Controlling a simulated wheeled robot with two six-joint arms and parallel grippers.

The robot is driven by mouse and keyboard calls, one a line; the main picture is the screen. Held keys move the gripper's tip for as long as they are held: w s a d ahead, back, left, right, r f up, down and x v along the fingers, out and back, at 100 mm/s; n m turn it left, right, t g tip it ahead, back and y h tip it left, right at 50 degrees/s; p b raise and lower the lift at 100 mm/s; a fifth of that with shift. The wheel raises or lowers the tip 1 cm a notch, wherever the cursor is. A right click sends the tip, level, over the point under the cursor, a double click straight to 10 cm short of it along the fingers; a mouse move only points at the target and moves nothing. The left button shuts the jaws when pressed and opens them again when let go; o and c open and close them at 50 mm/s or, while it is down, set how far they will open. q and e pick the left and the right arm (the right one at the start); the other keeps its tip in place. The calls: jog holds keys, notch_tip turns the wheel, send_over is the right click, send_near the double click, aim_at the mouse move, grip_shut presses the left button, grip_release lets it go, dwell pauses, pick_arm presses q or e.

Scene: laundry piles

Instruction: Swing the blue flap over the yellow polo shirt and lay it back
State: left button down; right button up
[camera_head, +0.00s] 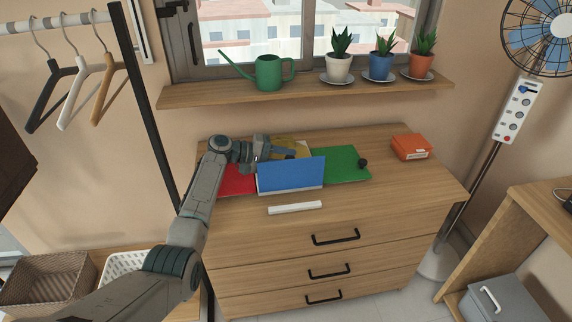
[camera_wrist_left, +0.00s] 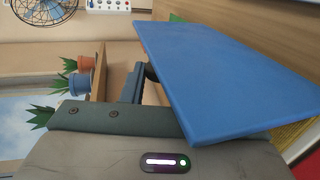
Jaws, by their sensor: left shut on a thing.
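The blue flap (camera_head: 291,176) stands raised and tilted on the dresser, between a red panel (camera_head: 237,180) and a green panel (camera_head: 341,162). It fills much of the left wrist view (camera_wrist_left: 225,75). My left gripper (camera_head: 291,154) is at the flap's upper back side, shut on it by what looks like a small dark knob; the exact grip is partly hidden. The yellow polo shirt (camera_head: 292,145) shows only in part behind the flap and gripper; a yellow strip also shows under the flap in the left wrist view (camera_wrist_left: 291,135). My right gripper is not in view.
A dark knob (camera_head: 363,162) sits on the green panel. A white bar (camera_head: 295,208) lies in front of the blue flap. An orange box (camera_head: 410,147) stands at the dresser's right. Above is a shelf (camera_head: 310,91) with a green watering can (camera_head: 269,73) and potted plants.

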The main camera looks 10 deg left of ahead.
pick_arm(q)
jog(key=shift+w+a+f+n+b, duration=0.25)
jog(key=shift+w+n+b, duration=0.15)
jog(key=shift+w+n, duration=0.2)
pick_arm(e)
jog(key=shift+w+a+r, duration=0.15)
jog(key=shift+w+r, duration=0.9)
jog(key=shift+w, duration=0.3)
pick_arm(q)
jog(key=c, duration=1.1)
grip_release()
jog(key=shift+a, duration=0.35)
jog(key=b+v, duration=0.1)
jog(key=v, duration=0.9)
jog(key=shift+b, duration=0.3)
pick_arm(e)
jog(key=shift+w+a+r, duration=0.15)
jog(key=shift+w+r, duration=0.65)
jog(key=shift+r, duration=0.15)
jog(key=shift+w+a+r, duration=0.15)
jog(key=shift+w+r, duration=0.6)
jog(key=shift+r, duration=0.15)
pick_arm(q)
jog(key=shift+w, duration=0.1)
